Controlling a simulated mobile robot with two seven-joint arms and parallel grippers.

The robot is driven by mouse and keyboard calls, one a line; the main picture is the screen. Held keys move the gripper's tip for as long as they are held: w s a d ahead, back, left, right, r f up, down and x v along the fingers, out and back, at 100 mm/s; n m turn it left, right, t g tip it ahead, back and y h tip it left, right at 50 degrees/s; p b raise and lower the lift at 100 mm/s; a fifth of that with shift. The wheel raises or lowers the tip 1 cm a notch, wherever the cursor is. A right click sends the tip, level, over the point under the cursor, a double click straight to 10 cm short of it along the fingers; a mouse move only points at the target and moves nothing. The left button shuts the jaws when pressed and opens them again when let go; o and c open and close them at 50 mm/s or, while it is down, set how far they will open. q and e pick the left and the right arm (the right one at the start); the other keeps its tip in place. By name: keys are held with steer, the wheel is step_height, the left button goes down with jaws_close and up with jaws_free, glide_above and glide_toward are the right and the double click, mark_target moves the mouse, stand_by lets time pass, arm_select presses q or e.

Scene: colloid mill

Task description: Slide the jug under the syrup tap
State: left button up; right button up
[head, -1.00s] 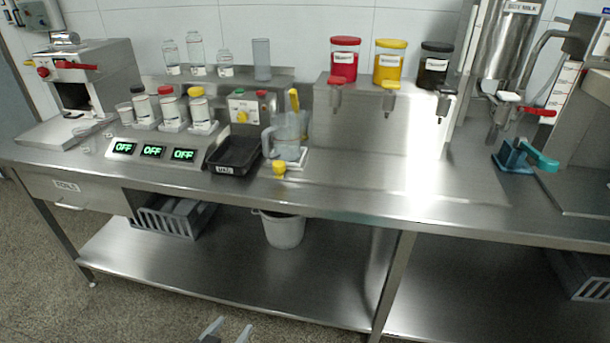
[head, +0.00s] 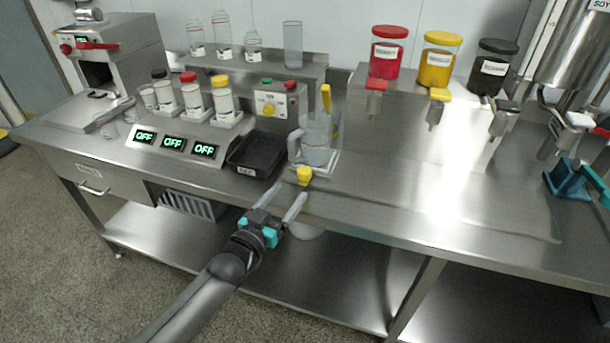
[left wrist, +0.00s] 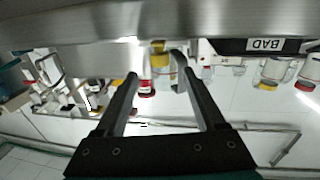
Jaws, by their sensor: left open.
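A clear jug (head: 317,150) with its handle to the left stands upright on a pale plate (head: 326,168) at the mill. A yellow knob (head: 304,177) sits just in front of it, near the counter's front edge. My left gripper (head: 291,192) is open and empty at that edge, short of the knob and jug.
A black tray (head: 256,155) lies left of the jug, beside a panel (head: 173,144) of lit OFF displays. The steel counter (head: 400,205) is clear right of the jug, below the taps. A blue-green clamp-like device (head: 568,178) stands at the far right.

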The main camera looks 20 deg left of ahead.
mark_target(301, 178)
arm_select(q)
steer(key=w, duration=0.2)
steer(key=w+d+b, duration=0.1)
steer(key=w, duration=0.2)
steer(key=w+b, duration=0.1)
steer(key=w, duration=0.2)
steer(key=shift+d, duration=0.3)
steer(key=shift+w, duration=0.4)
steer(key=shift+d, duration=0.1)
steer(key=shift+c, duration=0.4)
steer(key=c, duration=1)
jaws_close()
